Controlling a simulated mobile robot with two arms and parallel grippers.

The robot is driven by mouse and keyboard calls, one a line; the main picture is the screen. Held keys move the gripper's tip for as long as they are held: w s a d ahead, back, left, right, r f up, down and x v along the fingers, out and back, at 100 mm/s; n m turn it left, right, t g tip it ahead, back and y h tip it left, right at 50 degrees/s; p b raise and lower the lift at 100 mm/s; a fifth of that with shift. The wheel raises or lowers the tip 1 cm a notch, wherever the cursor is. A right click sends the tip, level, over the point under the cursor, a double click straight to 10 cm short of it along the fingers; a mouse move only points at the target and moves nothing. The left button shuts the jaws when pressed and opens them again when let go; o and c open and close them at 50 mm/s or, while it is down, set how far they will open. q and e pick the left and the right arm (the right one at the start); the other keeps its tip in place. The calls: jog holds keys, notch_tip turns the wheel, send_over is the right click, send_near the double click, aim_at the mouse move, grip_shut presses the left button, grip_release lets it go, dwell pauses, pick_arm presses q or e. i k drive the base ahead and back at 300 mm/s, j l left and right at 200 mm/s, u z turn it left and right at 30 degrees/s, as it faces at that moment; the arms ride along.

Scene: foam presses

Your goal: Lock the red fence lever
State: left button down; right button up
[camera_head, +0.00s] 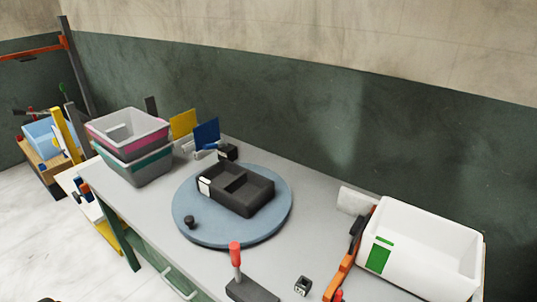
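A lever with a red grip (235,254) stands nearly upright on a dark block (251,290) at the front of the grey table. The block is cut off by the bottom edge. A second small red tip (338,296) shows at the bottom edge, beside an orange bar (345,267); the rest of it is out of view. I cannot tell from this view which red part is the fence lever, or whether either is locked. Neither of my grippers is in view.
A blue round turntable (186,222) carries a black compartmented foam block (262,190) and a small dark knob (189,222). A white bin (430,240) with a green label stands right. Stacked grey bins (150,170) stand left. A small dark cube (303,286) sits near the front.

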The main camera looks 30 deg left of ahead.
aim_at(234, 246)
jog(key=u, duration=1.25)
